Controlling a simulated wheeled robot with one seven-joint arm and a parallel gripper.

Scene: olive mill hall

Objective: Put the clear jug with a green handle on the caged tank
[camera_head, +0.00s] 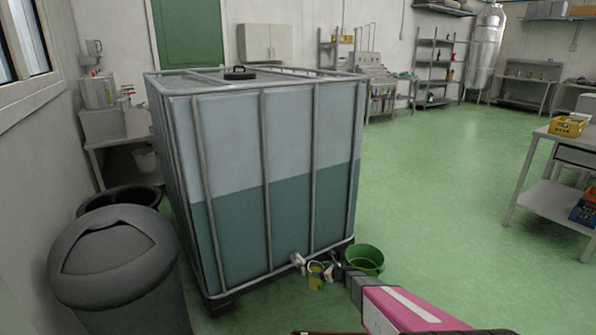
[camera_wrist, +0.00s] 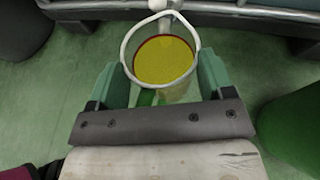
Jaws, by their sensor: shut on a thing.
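The caged tank (camera_head: 290,140) is a large translucent cube in grey metal bars, part filled with teal liquid, with a black lid (camera_head: 240,73) on its top. The clear jug (camera_head: 316,276) is low beside the tank's front foot, near a tap (camera_head: 297,260). The wrist view looks down into the jug (camera_wrist: 190,88), which holds yellow liquid; a bit of its green handle (camera_wrist: 146,97) shows. My gripper (camera_wrist: 164,75) is shut on the jug, one finger on each side; it also shows in the head view (camera_head: 335,272). The jug's base is hidden.
A green bucket (camera_head: 364,260) stands right of my gripper, close to the tank. A grey bin (camera_head: 115,265) and a dark tub (camera_head: 118,197) stand left of the tank. A bench (camera_head: 550,200) is at the right. The green floor between is clear.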

